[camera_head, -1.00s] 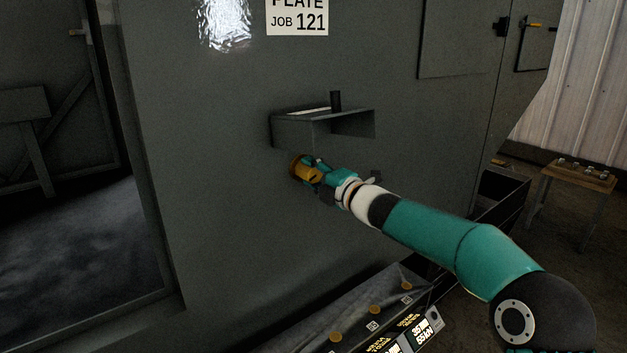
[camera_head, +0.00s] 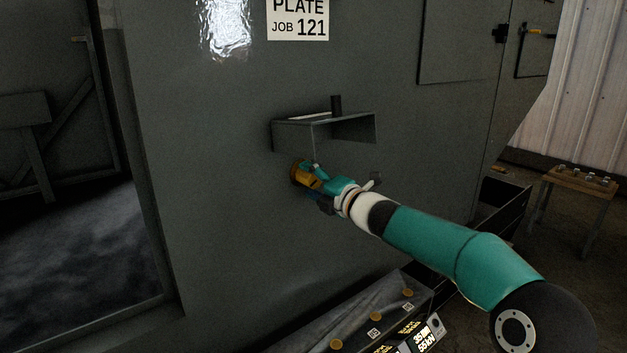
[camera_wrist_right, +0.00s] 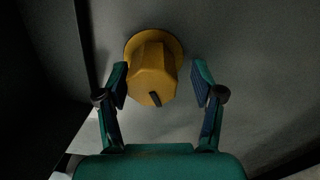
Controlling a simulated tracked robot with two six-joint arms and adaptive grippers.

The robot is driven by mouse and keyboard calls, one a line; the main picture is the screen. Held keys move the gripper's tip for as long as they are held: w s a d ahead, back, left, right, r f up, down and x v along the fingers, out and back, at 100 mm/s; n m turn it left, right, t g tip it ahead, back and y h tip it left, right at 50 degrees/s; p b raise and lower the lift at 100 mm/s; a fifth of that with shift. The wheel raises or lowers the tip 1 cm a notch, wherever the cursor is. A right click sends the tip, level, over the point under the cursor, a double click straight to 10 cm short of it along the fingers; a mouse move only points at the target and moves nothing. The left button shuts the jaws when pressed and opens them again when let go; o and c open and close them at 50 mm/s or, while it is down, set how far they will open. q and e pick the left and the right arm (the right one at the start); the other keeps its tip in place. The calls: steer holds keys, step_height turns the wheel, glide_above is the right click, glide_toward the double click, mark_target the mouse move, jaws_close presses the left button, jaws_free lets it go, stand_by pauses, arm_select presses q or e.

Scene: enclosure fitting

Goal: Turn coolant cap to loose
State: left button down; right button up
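The coolant cap (camera_wrist_right: 152,70) is a yellow faceted knob on a round yellow flange on the grey wall. A short dark mark shows near its lower edge in the right wrist view. In the head view the cap (camera_head: 299,173) sits below a small shelf, partly hidden by my right gripper (camera_head: 312,180). In the right wrist view the fingers of my right gripper (camera_wrist_right: 161,80) stand on either side of the cap. The left finger is close to it, and a gap shows at the right finger. My left gripper is not in view.
A panel with yellow knobs and lit displays (camera_head: 420,338) lies below. A small wooden table (camera_head: 582,178) stands at the far right. A doorway opens at left.

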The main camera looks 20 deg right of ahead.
steer(key=shift+r, duration=0.2)
steer(key=shift+s+d, duration=0.1)
steer(key=shift+s, duration=0.05)
steer(key=shift+s+d, duration=0.1)
steer(key=shift+s, duration=0.1)
steer(key=v, duration=1.1)
steer(key=shift+s+f, duration=0.15)
steer(key=shift+f, duration=0.05)
